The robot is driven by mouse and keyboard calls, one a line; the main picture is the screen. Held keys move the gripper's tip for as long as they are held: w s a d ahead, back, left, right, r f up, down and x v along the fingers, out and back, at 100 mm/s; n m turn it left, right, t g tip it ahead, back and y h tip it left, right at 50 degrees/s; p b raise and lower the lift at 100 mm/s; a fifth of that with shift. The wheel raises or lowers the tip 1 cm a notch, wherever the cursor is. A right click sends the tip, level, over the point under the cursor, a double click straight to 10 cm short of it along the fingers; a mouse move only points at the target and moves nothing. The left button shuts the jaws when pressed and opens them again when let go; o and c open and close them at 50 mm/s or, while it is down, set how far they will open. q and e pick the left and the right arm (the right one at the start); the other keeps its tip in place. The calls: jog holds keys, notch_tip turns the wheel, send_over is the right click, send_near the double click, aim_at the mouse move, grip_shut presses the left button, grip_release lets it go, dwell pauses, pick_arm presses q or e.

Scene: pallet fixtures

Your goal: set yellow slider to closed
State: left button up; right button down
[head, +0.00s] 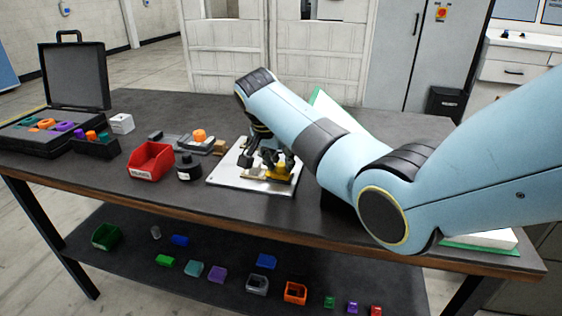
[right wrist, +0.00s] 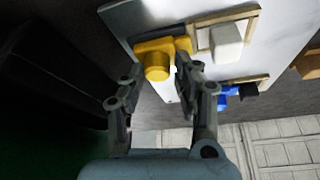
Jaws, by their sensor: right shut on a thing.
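The yellow slider (head: 279,173) sits on a pale metal plate (head: 226,180) on the dark table. In the right wrist view the yellow slider (right wrist: 157,66) shows a round knob and a wider yellow body behind it. My right gripper (head: 266,160) reaches down over the plate, and my arm hides part of it. In the right wrist view the fingers of this gripper (right wrist: 158,72) stand on both sides of the knob, shut on it. The slider's exact position along its track is hard to tell. My left gripper is not in view.
Beside the slider, a white block (right wrist: 227,42) sits in a wooden frame, with a blue part (right wrist: 231,97) near it. Left of the plate stand a black cylinder (head: 188,168) and a red bin (head: 151,161). An open black case (head: 75,80) is farther left.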

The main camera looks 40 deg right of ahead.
jog(key=shift+w+a+f, duration=0.1)
jog(key=shift+w+a, duration=0.45)
jog(key=c, duration=1.1)
grip_release()
jog(key=shift+o, duration=0.2)
jog(key=shift+w, duration=0.1)
